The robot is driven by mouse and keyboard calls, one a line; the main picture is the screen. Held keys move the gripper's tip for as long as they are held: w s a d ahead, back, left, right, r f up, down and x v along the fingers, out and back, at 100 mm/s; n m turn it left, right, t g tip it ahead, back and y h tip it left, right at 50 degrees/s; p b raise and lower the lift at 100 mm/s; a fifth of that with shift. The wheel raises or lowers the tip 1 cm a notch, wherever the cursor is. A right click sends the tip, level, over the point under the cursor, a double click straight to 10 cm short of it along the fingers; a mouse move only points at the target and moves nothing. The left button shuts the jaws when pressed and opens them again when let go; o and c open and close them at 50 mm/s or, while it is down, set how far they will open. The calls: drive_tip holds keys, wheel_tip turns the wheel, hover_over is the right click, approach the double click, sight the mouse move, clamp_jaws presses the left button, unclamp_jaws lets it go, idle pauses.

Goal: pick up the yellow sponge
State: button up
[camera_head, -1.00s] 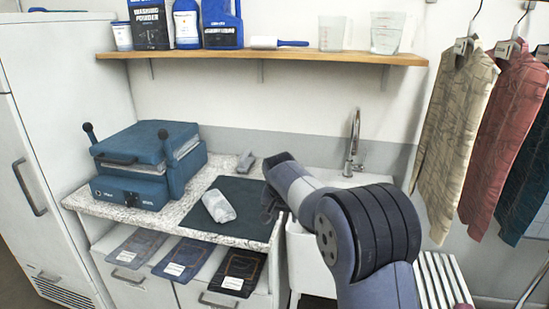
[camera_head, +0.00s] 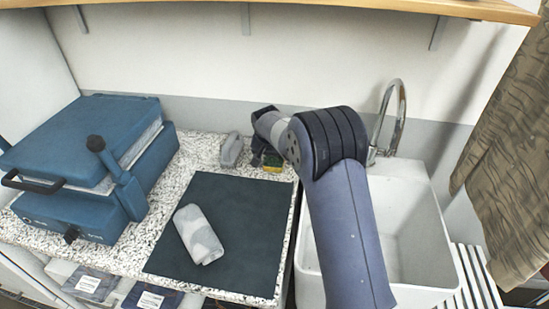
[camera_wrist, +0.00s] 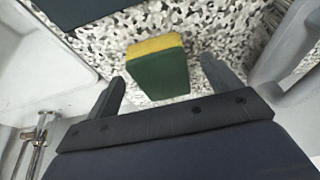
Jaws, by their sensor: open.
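The yellow sponge (camera_wrist: 156,70) is a block with a yellow layer and a green layer. In the wrist view it stands on the speckled counter, ahead of and between the fingers of my gripper (camera_wrist: 165,88), which are open. The green face is toward the gripper. In the head view only a small part of the sponge (camera_head: 272,168) shows at the counter's back right, beside the sink. My gripper (camera_head: 264,157) is there too, partly hidden by my arm. I cannot tell whether the fingers touch the sponge.
A grey object (camera_head: 231,150) stands just left of the gripper. A dark mat (camera_head: 240,215) with a rolled cloth (camera_head: 198,234) lies in front. A blue press (camera_head: 85,160) is at left. The white sink (camera_head: 420,250) and tap (camera_head: 397,115) are at right. A shelf (camera_head: 300,8) runs above.

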sight(274, 161)
drive_tip(key=shift+w+d+f, duration=0.1)
drive_tip(key=shift+w+f, duration=0.15)
drive_tip(key=shift+f, duration=0.3)
drive_tip(key=shift+c, duration=0.4)
drive_tip(key=c, duration=1.1)
wheel_tip(274, 161, up, 10)
drive_tip(key=shift+r+b, duration=0.1)
drive_tip(key=shift+b, duration=0.45)
drive_tip(key=o, duration=0.4)
drive_tip(key=shift+c, duration=1.2)
